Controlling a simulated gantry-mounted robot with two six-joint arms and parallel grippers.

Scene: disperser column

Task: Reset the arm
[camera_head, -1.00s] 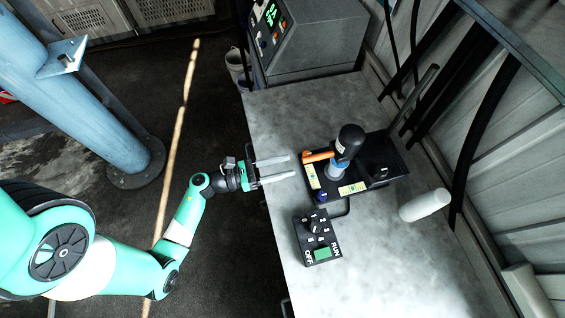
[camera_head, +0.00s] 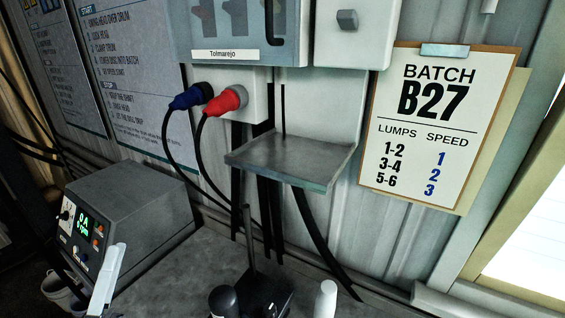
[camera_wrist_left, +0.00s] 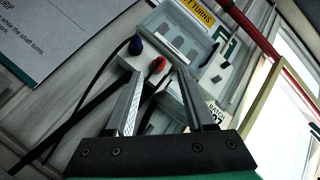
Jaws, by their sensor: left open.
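A pale finger of my left gripper (camera_head: 107,280) shows at the lower left of the head view, in front of the grey control box; the rest of the arm is out of that frame. In the left wrist view the left gripper (camera_wrist_left: 158,74) has its two fingers apart with nothing held between them. It points up at the wall with the plugs and panel. The disperser (camera_head: 223,300) shows only its dark top at the bottom edge of the head view.
A grey control box (camera_head: 130,222) with a green display stands at the left. A metal shelf (camera_head: 290,160) juts from the wall below blue (camera_head: 188,97) and red (camera_head: 228,99) plugs with hanging cables. A batch clipboard (camera_head: 437,125) hangs at the right.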

